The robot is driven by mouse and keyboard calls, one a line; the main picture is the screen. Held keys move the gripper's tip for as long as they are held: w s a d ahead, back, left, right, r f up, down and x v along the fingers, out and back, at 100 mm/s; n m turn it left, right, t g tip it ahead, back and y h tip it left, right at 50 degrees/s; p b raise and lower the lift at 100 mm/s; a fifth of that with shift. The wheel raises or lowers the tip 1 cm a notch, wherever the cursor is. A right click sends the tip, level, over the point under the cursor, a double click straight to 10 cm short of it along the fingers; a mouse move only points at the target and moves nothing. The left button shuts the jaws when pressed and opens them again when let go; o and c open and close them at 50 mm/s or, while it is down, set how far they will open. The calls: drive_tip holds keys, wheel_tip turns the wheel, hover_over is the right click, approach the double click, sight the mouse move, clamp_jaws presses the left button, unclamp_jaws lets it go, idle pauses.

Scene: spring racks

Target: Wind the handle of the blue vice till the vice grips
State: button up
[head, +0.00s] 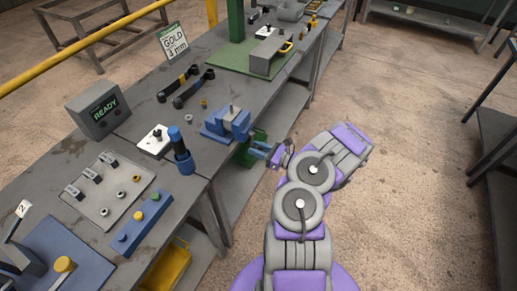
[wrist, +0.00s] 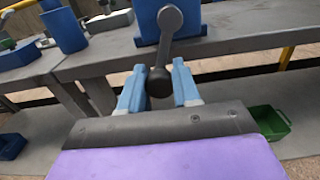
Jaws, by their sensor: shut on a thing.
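The blue vice (head: 214,128) stands at the near edge of the grey bench in the head view, with a grey piece (head: 233,114) at its jaws. Whether the jaws press on that piece cannot be told. In the wrist view the vice's blue body (wrist: 147,27) is at the top. Its dark grey handle (wrist: 167,50) hangs down, slightly tilted, with a round black knob at its lower end. My gripper (head: 264,151) is in front of the vice, beyond the bench edge. In the wrist view its blue fingers (wrist: 158,88) are on both sides of the knob, shut on it.
A blue cylinder (head: 182,150) and a white plate (head: 153,142) stand left of the vice. A green bin (head: 250,150) is below the bench edge near my gripper. The floor right of my arm is clear.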

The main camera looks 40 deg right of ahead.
drive_tip(key=shift+w+d, duration=0.15)
drive_tip(key=shift+d, duration=0.15)
drive_tip(key=shift+a+r+m+p, duration=0.15)
drive_tip(key=shift+a+m+p, duration=0.4)
drive_tip(key=shift+m, duration=0.35)
drive_tip(key=m+p, duration=0.1)
drive_tip(key=m, duration=0.1)
drive_tip(key=a+r+m+p, duration=0.1)
drive_tip(key=m, duration=0.2)
drive_tip(key=s+a+r+m+p, duration=0.1)
drive_tip(key=m, duration=0.1)
drive_tip(key=shift+s+r+m+p, duration=0.1)
drive_tip(key=shift+r+m+p, duration=0.05)
drive_tip(key=shift+m+p, duration=0.15)
idle(0.6)
